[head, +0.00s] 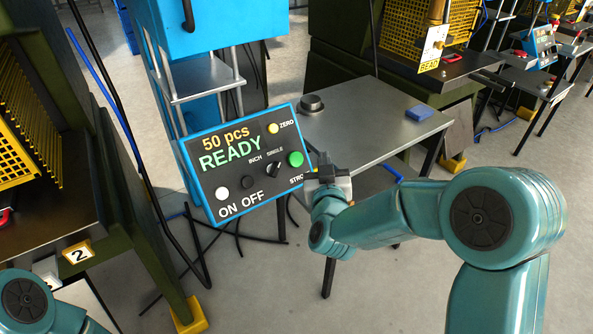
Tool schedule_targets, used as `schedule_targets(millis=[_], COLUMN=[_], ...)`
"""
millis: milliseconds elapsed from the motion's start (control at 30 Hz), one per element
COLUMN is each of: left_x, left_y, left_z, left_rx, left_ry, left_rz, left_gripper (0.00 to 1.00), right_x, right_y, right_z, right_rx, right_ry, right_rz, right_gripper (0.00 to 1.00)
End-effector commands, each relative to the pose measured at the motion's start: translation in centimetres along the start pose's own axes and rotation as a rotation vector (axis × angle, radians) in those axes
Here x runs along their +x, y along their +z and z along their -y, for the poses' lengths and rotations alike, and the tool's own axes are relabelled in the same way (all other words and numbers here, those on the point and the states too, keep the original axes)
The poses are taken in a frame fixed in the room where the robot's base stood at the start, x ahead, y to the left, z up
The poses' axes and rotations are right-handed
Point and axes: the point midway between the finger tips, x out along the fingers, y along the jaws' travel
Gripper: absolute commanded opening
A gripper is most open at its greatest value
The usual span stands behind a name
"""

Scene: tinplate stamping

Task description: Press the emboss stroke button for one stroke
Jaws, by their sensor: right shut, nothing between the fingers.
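The control panel (228,192) has a dark face and a blue rim, tilted toward me. It reads "50 pcs" and "READY". The green button (295,159) sits at its right edge, above a label starting "STRO" that my gripper partly covers. A selector knob (273,169) is beside it under "INCH" and "SINGLE". The yellow ZERO button (273,128), white ON button (222,193) and black OFF button (249,182) also show. My right gripper (325,163) is shut and empty, just right of the green button. Whether it touches the panel I cannot tell. My left gripper is out of view.
A grey table (372,118) stands behind the panel, with a dark round piece (311,104) and a blue block (418,114) on it. A blue machine (205,32) rises behind the panel. Dark presses with yellow mesh guards flank it. Cables lie on the floor.

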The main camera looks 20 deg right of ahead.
Motion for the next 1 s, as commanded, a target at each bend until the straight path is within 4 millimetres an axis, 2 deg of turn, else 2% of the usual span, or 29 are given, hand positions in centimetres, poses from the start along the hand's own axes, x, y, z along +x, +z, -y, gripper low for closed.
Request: schedule_targets(millis=[33, 533, 1000], left_x=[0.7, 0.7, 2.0], left_y=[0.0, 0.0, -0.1], left_z=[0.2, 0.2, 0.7], left_rx=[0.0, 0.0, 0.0], left_ry=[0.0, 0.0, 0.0], left_rz=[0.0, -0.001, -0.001], left_gripper=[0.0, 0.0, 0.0], right_x=[-0.1, 0.1, 4.4], right_y=[0.1, 0.2, 3.6], right_z=[0.4, 1.1, 4.4], right_rx=[0.004, 0.004, 0.004], right_ry=[-0.007, -0.017, -0.016], right_rz=[-0.01, -0.01, -0.011], right_gripper=[0.0, 0.0, 0.0])
